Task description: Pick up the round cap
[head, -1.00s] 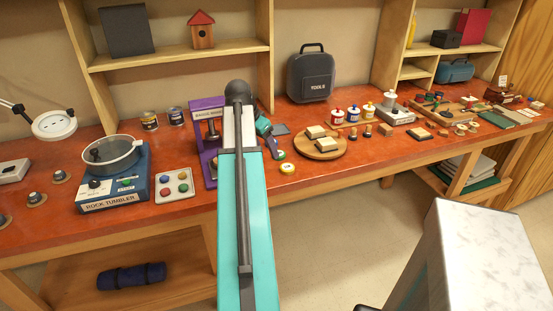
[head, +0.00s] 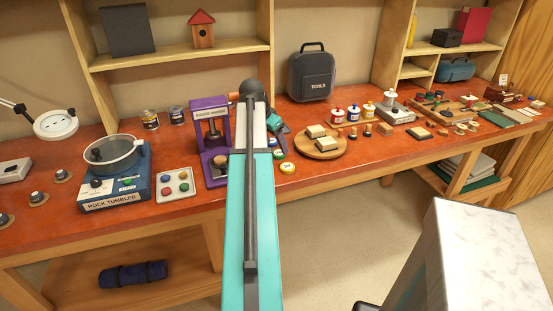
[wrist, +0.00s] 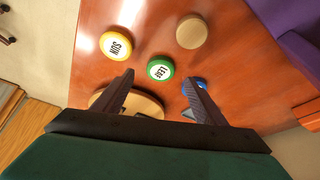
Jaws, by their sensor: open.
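Several small round discs lie on the red bench top in the wrist view: a yellow one marked SUN (wrist: 116,45), a green one marked LEAF (wrist: 159,69), a plain tan one (wrist: 192,32) and a blue one (wrist: 196,86) partly behind the right finger. I cannot tell for certain which is the round cap. My gripper (wrist: 157,78) is open and empty, with the green disc between and just beyond its fingertips. In the head view the yellow disc (head: 287,167) and green disc (head: 279,154) show right of my arm, which hides much of my gripper.
The purple badge press (head: 211,140) stands just left of my arm. The rock tumbler (head: 115,180) and a tray of coloured discs (head: 177,184) are farther left. A black tool case (head: 311,72) stands at the back.

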